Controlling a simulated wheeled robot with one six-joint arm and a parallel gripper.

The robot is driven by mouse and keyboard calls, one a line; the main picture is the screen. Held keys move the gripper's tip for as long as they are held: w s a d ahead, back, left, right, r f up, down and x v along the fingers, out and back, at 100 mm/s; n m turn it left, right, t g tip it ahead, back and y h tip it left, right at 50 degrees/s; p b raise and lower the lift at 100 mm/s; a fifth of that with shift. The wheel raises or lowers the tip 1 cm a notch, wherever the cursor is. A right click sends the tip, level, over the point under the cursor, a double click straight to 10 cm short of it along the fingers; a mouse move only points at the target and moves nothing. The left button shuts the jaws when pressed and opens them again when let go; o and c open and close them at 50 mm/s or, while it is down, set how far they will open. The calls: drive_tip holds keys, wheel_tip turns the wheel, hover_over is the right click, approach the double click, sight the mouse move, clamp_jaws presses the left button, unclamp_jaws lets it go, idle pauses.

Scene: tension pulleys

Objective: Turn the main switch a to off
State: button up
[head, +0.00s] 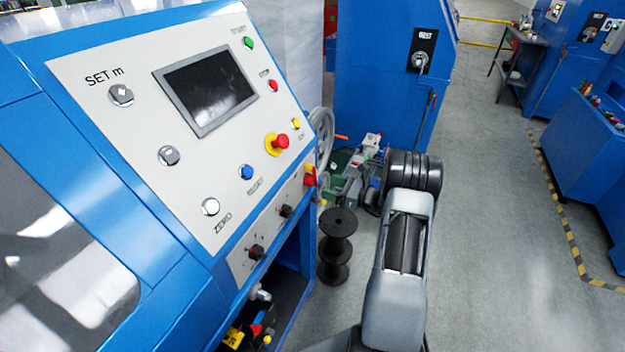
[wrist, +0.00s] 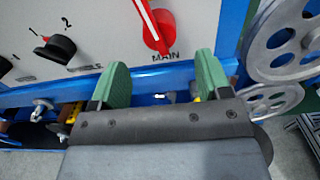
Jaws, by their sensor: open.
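The main switch is a red rotary knob (wrist: 157,32) with a white line along its handle, above the label "MAIN" in the wrist view. Its top runs out of that picture, and the handle leans up and to the left. In the head view a red knob (head: 310,178) sits at the right end of the lower panel strip. My gripper (wrist: 162,76) is open and empty, its two green finger pads below and either side of the knob, apart from it. The head view shows my arm, but I cannot make out the fingers there.
A black knob (wrist: 56,47) marked 1 and 2 is left of the switch. Grey pulley wheels (wrist: 287,38) stand close on the right. The console (head: 110,130) has a screen (head: 206,90), buttons and a red emergency stop (head: 280,141). Black spools (head: 338,240) stand beside it.

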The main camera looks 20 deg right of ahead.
sight(313, 182)
drive_tip(key=shift+p+x, duration=0.65)
drive_tip(key=shift+x, duration=2.8)
drive_tip(key=shift+c, duration=0.2)
drive_tip(key=shift+a, duration=0.15)
drive_tip(key=c, duration=1.2)
drive_tip(key=shift+f, duration=0.1)
drive_tip(key=shift+c, duration=0.2)
